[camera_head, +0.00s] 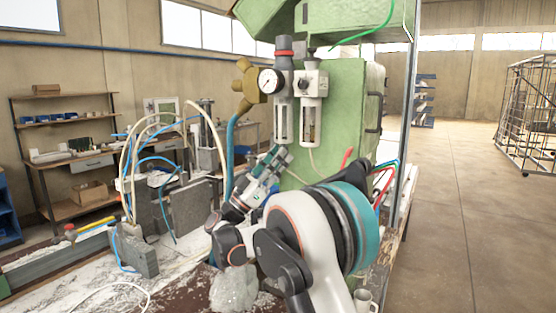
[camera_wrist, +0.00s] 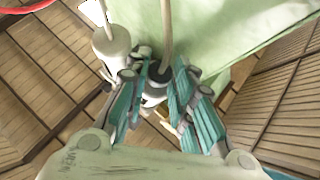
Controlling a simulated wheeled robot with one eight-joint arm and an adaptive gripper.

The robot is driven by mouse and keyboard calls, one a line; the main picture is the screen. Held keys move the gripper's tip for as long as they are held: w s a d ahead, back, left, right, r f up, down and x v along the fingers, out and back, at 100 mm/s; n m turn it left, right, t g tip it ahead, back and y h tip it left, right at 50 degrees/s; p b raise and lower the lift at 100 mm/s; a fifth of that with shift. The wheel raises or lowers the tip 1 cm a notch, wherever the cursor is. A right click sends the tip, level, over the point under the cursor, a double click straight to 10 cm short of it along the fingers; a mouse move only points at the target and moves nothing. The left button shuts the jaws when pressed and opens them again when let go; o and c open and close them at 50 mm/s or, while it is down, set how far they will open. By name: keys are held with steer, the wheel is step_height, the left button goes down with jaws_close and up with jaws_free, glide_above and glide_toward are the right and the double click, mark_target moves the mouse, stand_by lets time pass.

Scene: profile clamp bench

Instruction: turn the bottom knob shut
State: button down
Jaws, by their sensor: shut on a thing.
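The filter-regulator unit on the green machine has two clear bowls. The left bowl (camera_head: 283,122) hangs below a grey head with a red ring and a gauge; the right bowl (camera_head: 311,120) hangs beside it. My gripper (camera_head: 283,154) reaches up from below to the underside of the left bowl. In the head view the gripper hides the knob.
A pale hose (camera_wrist: 167,35) passes close to the fingers. Hoses and grey blocks (camera_head: 185,208) crowd the bench on the left. Open floor (camera_head: 455,200) lies to the right.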

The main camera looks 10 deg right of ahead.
steer(key=shift+s+d+n+t+y+b, duration=0.25)
steer(key=shift+n+t+y, duration=2.25)
steer(key=shift+t+y, duration=1.4)
steer(key=shift+s+d+n+t+y+b, duration=0.1)
steer(key=shift+s+d+n+t+y, duration=0.15)
steer(key=shift+n+t+y, duration=3.45)
steer(key=shift+s+d+n+t+y+b, duration=0.25)
steer(key=shift+n+t+y, duration=1.05)
steer(key=shift+t+y, duration=2.7)
steer(key=g+y, duration=0.2)
steer(key=y, duration=0.1)
steer(key=shift+w+d, duration=0.1)
steer(key=c, duration=1.4)
jaws_free()
steer(key=shift+o, duration=0.2)
steer(key=shift+f, duration=0.1)
steer(key=v, duration=1.2)
